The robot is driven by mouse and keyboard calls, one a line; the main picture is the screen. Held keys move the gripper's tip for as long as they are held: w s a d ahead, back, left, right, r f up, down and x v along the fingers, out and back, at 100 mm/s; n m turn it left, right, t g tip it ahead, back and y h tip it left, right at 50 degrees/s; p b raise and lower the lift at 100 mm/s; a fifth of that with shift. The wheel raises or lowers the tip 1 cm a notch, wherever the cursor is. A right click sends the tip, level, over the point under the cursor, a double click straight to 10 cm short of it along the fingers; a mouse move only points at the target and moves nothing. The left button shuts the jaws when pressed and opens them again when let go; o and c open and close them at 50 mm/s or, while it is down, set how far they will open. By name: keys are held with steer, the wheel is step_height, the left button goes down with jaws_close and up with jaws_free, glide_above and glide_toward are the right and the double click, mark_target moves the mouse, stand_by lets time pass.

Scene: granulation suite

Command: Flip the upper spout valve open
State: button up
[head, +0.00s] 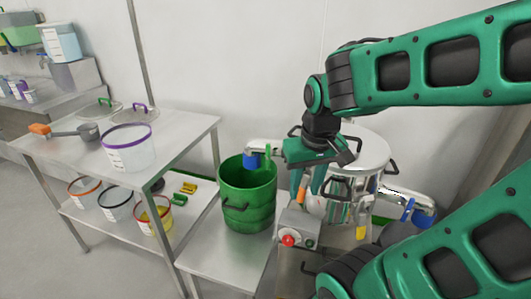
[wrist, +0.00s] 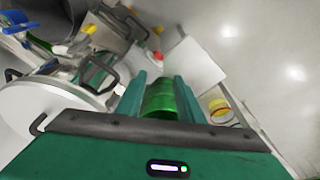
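The steel vessel (head: 375,155) has a round lid, which shows at the left of the wrist view (wrist: 45,105). One spout with a blue end (head: 250,160) reaches left over a green bucket (head: 247,205); a small green upright piece (head: 268,157) is beside it. Another blue-ended spout (head: 408,210) sticks out right and appears lower. I cannot tell for certain which piece is the upper valve's handle. My gripper (head: 309,188) points down between the left spout and the vessel. In the wrist view its fingers (wrist: 160,88) are apart, with the green bucket (wrist: 160,100) showing beyond them.
A control box with a red button (head: 288,240) stands right of the bucket. A steel table (head: 175,135) at left carries a purple-rimmed tub (head: 128,147) and a scoop (head: 85,131). Several pails stand on its lower shelf. The vessel's lid handles (head: 390,167) are close to my gripper.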

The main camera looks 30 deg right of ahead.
steer(key=w+a+r+n+t, duration=0.1)
steer(key=w+a+n+t, duration=0.1)
steer(key=w+a, duration=0.5)
steer(key=m+g+h, duration=0.1)
steer(key=m+h, duration=0.2)
steer(key=m, duration=0.6)
glide_toward(267, 147)
steer(key=f, duration=0.2)
steer(key=x, duration=1)
steer(key=shift+w+d, duration=0.25)
steer(key=shift+d, duration=0.1)
steer(key=shift+c, duration=0.7)
jaws_close()
steer(key=shift+d, duration=0.1)
